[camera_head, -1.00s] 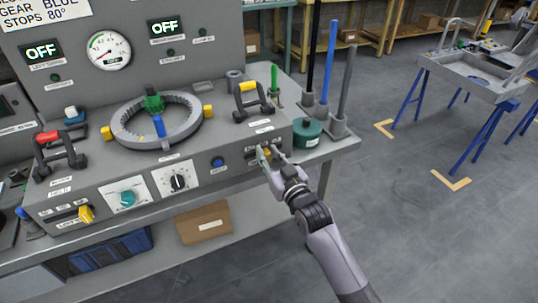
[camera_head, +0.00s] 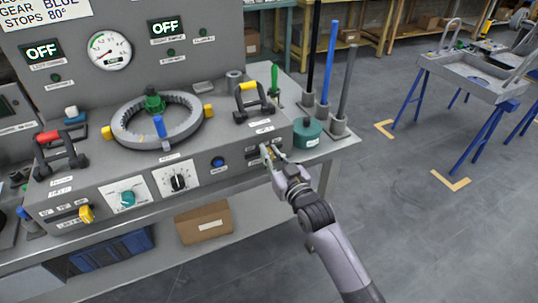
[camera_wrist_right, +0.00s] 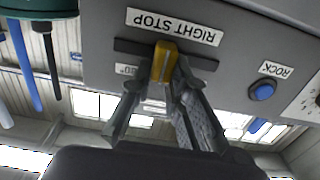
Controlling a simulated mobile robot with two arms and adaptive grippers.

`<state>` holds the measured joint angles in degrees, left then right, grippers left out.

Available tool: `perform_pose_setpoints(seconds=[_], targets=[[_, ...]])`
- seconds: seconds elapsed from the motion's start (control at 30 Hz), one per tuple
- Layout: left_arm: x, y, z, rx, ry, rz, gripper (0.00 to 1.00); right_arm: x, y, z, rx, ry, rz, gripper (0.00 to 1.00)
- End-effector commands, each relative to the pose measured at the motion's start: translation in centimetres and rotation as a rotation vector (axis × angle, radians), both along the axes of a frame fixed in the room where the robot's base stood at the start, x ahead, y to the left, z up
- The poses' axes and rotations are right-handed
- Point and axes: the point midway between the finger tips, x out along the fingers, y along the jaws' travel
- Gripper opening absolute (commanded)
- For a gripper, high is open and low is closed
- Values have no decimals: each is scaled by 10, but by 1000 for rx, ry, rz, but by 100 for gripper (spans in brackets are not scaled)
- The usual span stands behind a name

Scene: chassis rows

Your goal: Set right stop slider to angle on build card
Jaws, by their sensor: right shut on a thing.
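The right stop slider has a yellow knob (camera_wrist_right: 164,62) in a dark slot under the RIGHT STOP label (camera_wrist_right: 172,27), which appears upside down in the right wrist view. My right gripper (camera_wrist_right: 168,80) is shut on this knob, with one finger on each side. In the head view my right gripper (camera_head: 272,157) is at the right end of the console front, and its fingers hide part of the slider. A small angle label (camera_wrist_right: 125,70) beside the slot is partly covered. The build card (camera_head: 45,10) at the top left shows "GEAR BLUE" and "STOPS 80°". My left gripper is not in view.
The left stop's yellow knob (camera_head: 87,214) is at the console's left. A blue button (camera_head: 217,162), a black dial (camera_head: 178,182) and a teal dial (camera_head: 127,198) lie between. A ring gear (camera_head: 158,122) sits on top. A teal pot (camera_head: 306,132) stands right of the console.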

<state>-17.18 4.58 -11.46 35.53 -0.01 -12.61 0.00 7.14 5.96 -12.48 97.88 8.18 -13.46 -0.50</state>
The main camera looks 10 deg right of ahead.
Motion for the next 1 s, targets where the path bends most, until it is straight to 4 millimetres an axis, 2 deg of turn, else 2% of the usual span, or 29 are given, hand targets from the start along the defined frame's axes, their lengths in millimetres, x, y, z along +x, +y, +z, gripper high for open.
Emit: perform_pose_setpoints(seconds=[0.1,0.2,0.53,0.57,0.6,0.83,1.0], targets=[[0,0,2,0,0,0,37,5,-23,-1,-11,0,-3,0],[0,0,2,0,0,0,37,8,-34,0,-9,0,-3,0],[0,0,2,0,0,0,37,9,-39,0,-6,0,-6,0],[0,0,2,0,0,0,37,9,-39,0,-6,0,-6,18],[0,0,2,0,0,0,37,9,-39,0,-6,0,-6,20],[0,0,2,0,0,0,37,9,-38,0,-4,0,-5,36],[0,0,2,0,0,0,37,9,-37,0,-3,0,-4,37]])
